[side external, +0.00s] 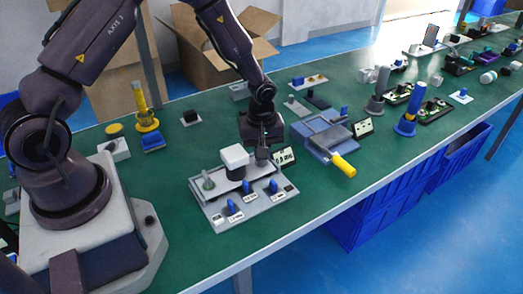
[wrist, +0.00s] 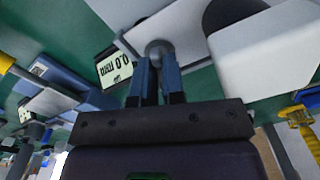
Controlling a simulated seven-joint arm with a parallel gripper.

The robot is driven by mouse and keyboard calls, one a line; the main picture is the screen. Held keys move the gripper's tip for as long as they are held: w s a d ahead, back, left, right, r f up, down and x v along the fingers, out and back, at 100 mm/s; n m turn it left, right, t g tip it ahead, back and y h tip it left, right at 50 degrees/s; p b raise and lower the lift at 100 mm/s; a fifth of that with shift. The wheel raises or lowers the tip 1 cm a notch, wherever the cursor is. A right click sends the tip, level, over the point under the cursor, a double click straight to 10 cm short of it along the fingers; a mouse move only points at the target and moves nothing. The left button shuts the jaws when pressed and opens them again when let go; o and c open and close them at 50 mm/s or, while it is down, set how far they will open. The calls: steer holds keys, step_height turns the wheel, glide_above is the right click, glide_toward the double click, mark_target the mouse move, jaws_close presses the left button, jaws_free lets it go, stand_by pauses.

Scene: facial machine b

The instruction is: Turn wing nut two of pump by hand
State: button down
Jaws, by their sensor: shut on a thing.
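The pump unit is a light grey plate (side external: 222,215) with a white block (side external: 234,157) on a dark round base. Three blue wing-shaped pieces stand on it: one at front left (side external: 232,207), one in the middle (side external: 247,187) and one at right (side external: 273,186). Their labels are too small to read. My gripper (side external: 262,155) points down at the plate's back right, behind the blue pieces. In the wrist view my gripper (wrist: 158,76) is shut on a grey round-topped knob (wrist: 159,47) beside the white block (wrist: 265,55). The knob's lower part is hidden.
A small display (side external: 284,156), reading about 0.0 mm in the wrist view (wrist: 115,66), stands close beside my gripper. A blue-grey device with a yellow handle (side external: 342,165) lies to the right. Green table (side external: 150,185) is clear left of the plate.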

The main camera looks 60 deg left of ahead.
steer(key=m, duration=0.4)
steer(key=shift+r+m, duration=0.1)
steer(key=shift+m, duration=0.2)
steer(key=m, duration=0.3)
steer(key=shift+m, duration=0.4)
steer(key=m, duration=0.8)
steer(key=shift+w, duration=0.1)
steer(key=m, duration=0.5)
steer(key=shift+m, duration=0.3)
steer(key=m, duration=0.9)
steer(key=shift+m, duration=0.4)
